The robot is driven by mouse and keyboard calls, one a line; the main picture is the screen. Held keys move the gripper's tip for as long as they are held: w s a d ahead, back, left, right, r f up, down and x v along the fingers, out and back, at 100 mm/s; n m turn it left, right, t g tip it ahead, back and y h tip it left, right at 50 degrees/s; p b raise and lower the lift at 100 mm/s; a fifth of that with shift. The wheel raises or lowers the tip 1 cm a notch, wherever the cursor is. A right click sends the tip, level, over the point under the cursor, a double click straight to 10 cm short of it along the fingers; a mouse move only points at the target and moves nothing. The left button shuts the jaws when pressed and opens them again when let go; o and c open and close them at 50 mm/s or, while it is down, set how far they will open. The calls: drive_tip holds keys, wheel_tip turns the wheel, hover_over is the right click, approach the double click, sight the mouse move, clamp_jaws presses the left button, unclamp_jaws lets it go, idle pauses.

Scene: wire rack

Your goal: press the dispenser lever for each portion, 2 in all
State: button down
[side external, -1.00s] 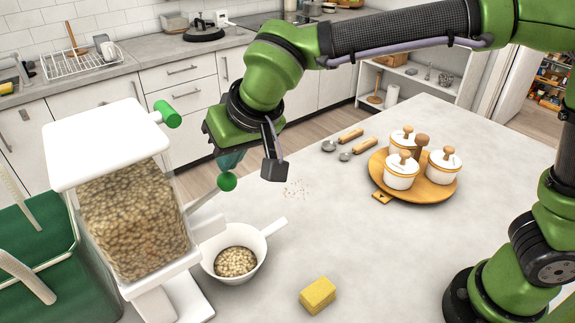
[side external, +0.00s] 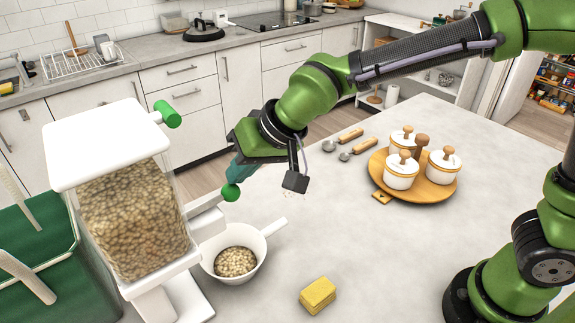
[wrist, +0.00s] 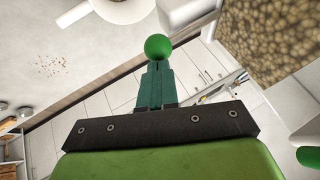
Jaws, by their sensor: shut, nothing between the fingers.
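The dispenser (side external: 105,145) stands at the left, its clear hopper filled with beige pieces. Its lever ends in a green ball (side external: 231,193), which also shows in the wrist view (wrist: 158,47). My gripper (side external: 236,181) is shut, and its teal fingertips (wrist: 157,66) are at the ball, seemingly touching it from above. Nothing is held between them. The lever slopes only slightly upward toward the ball. A white bowl with a handle (side external: 258,250) sits below the spout with beige pieces (side external: 235,262) in it. The wrist view shows only a cut-off part of the bowl (wrist: 120,8).
A yellow sponge (side external: 318,294) lies in front of the bowl. A wooden tray (side external: 437,195) with lidded white jars stands to the right, near two wooden-handled scoops (side external: 350,137). Crumbs (wrist: 62,66) lie on the table.

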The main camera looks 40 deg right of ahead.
drive_tip(key=shift+d+f, duration=0.25)
drive_tip(key=shift+f, duration=0.8)
drive_tip(key=shift+r, duration=0.8)
